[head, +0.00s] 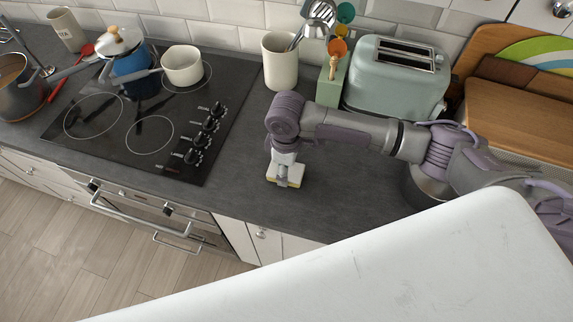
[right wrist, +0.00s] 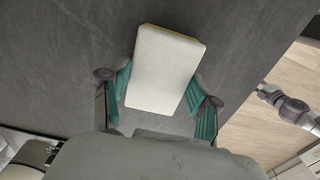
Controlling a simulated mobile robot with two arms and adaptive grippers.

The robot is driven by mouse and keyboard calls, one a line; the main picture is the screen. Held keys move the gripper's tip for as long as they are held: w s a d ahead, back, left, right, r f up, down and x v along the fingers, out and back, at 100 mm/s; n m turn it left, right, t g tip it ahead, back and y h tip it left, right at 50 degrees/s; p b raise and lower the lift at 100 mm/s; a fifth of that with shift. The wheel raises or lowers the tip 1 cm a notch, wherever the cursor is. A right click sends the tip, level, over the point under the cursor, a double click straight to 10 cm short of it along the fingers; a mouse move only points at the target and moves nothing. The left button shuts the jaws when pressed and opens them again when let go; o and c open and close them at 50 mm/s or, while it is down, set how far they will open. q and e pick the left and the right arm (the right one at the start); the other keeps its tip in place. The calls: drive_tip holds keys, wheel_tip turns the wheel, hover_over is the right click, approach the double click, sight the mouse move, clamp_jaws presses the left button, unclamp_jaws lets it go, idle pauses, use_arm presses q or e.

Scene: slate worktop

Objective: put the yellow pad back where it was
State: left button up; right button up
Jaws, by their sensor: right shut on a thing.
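The yellow pad (head: 294,183) shows in the head view as a pale block with a yellowish edge, under my right gripper (head: 284,172), over the dark worktop (head: 238,182) to the right of the hob. In the right wrist view the pad (right wrist: 163,68) looks cream and ribbed, a tilted rectangle. It sits between the teal fingers of my right gripper (right wrist: 162,108), which is shut on it. I cannot tell whether the pad touches the worktop. My left gripper is not in view.
The black hob (head: 150,130) is to the left, with a white pot (head: 183,66) and a blue kettle (head: 130,75). A utensil crock (head: 281,65), a green block (head: 331,85) and a toaster (head: 395,80) stand behind my right arm. Worktop around the pad is clear.

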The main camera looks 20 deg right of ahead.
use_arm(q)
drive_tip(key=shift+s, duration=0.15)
use_arm(e)
drive_tip(key=shift+f, duration=0.1)
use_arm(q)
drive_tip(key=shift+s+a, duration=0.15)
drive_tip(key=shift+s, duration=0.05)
use_arm(e)
drive_tip(key=o, duration=1.1)
use_arm(q)
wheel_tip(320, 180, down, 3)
drive_tip(key=b, duration=0.2)
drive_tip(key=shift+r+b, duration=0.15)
drive_tip(key=shift+b, duration=0.2)
use_arm(e)
wheel_tip(320, 180, up, 12)
drive_tip(key=shift+r, duration=0.1)
